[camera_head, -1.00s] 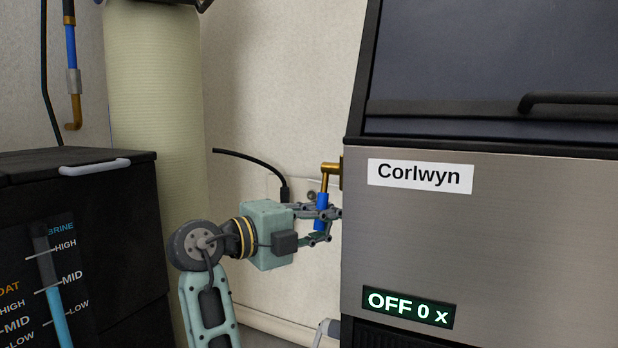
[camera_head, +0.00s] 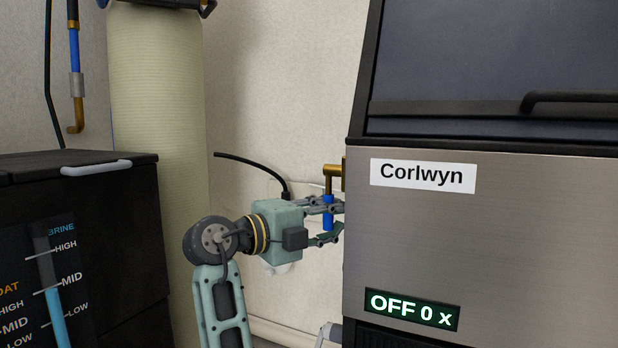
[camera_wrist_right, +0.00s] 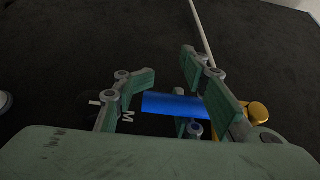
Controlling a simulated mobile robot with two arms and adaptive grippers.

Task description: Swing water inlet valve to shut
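The water inlet valve has a blue handle (camera_head: 328,212) hanging straight down from a brass fitting (camera_head: 328,171) on the left side of the Corlwyn ice maker (camera_head: 480,240). My right gripper (camera_head: 329,221) reaches in from the left at the handle, its fingers spread above and below the handle's middle. In the right wrist view, the blue handle (camera_wrist_right: 172,105) lies between the parted fingers (camera_wrist_right: 170,92), with the brass part (camera_wrist_right: 256,113) beyond the right finger. I cannot tell whether a finger touches the handle. My left gripper is not in view.
A black cabinet (camera_head: 110,220) with level gauges stands at the left. A pale column (camera_head: 157,120) stands behind it. The ice maker's display (camera_head: 411,309) reads "OFF 0 x".

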